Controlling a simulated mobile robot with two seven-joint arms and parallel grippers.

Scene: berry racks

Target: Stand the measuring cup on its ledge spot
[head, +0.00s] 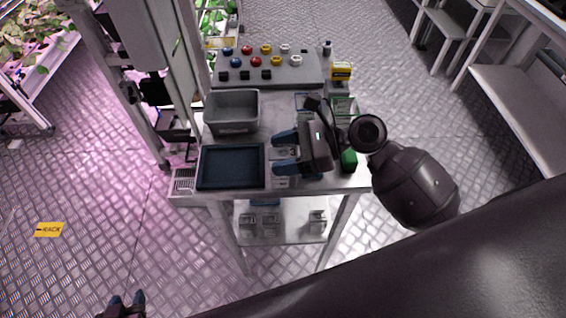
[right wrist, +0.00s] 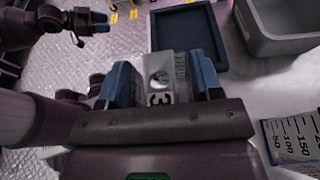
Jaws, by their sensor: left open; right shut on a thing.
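My right gripper (head: 285,153) is over the near part of the table, just right of the blue tray. Its blue fingers are shut on a small pale, clear-looking piece that seems to be the measuring cup (right wrist: 182,72); the fingers hide much of it. A pale plate marked 3 (right wrist: 160,98) shows between the fingers; I cannot tell whether the cup touches it. My left gripper (head: 125,300) is open and empty, low at the bottom left of the head view, away from the table.
A blue tray (head: 231,186) and a grey bin (head: 232,128) stand left of my right gripper. A panel with coloured knobs (head: 225,82) and a yellow box (head: 341,71) are behind. A scale-marked card (right wrist: 295,140) lies at right in the wrist view. A green item (head: 348,158) is nearby.

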